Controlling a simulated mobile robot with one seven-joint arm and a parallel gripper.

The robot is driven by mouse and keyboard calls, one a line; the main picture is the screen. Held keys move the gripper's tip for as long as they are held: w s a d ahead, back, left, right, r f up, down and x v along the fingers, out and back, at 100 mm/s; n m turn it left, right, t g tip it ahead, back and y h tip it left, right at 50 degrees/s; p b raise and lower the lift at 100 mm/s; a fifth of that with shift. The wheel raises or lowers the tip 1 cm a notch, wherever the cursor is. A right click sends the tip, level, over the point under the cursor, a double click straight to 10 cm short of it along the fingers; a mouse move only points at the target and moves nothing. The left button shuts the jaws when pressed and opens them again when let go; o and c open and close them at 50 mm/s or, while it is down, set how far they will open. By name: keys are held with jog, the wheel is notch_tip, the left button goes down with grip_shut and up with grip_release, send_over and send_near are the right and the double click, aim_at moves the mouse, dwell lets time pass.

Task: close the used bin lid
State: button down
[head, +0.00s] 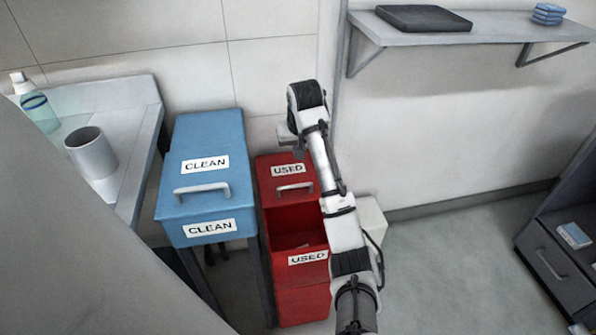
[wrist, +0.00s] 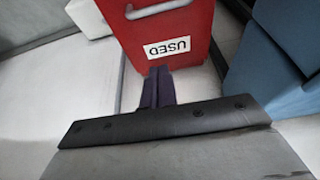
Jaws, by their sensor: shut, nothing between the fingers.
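The red used bin (head: 303,299) stands on the floor in the middle of the head view, with a USED label on its front. Its red lid (head: 267,186), with another USED label and a grey handle, is open: it is tilted up at the back, and the bin's inside shows in front of it. In the wrist view the lid (wrist: 187,65) appears with its label upside down. My gripper (wrist: 158,72) is shut and empty, with its fingertips close to the label-side edge of the lid. I cannot tell whether they touch it.
The blue clean bin (head: 190,146), with its lid down, stands just left of the used bin. A counter (head: 118,145) with a grey cup (head: 92,153) is farther left. A wall shelf (head: 490,30) is at upper right. Open floor (head: 450,265) lies to the right.

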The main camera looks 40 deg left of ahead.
send_over(298, 191)
jog(key=w+a, duration=0.2)
jog(key=a, duration=0.1)
jog(key=f, duration=0.9)
jog(key=shift+w+f, duration=0.2)
jog(key=shift+s+d+f+p, duration=0.15)
jog(key=shift+d+p, duration=0.1)
jog(key=shift+p, duration=0.05)
jog(key=shift+s+d+f, duration=0.25)
jog(key=shift+s+d, duration=0.85)
jog(key=shift+d, duration=0.1)
jog(key=shift+p, duration=0.35)
